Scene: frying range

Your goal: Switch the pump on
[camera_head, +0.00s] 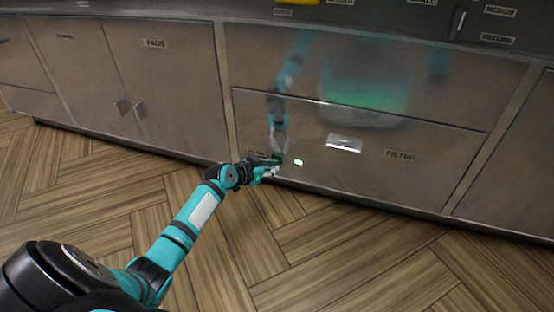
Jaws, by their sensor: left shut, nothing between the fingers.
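My left gripper (274,166) is shut and empty, low at the front of the steel drawer panel labelled FILTER (400,155). Its fingertips are at or very near the panel, by a small dark spot at the lower left; whether they touch cannot be told. A label above the gripper is partly hidden and cannot be read. The pump switch itself is hidden or too small to make out. My right gripper is not in view.
A light drawer handle (344,143) sits right of the green light. Closed cabinet doors, one labelled PADS (154,43), stand to the left. The wooden floor (340,255) in front is clear. The panel shows my arm's reflection.

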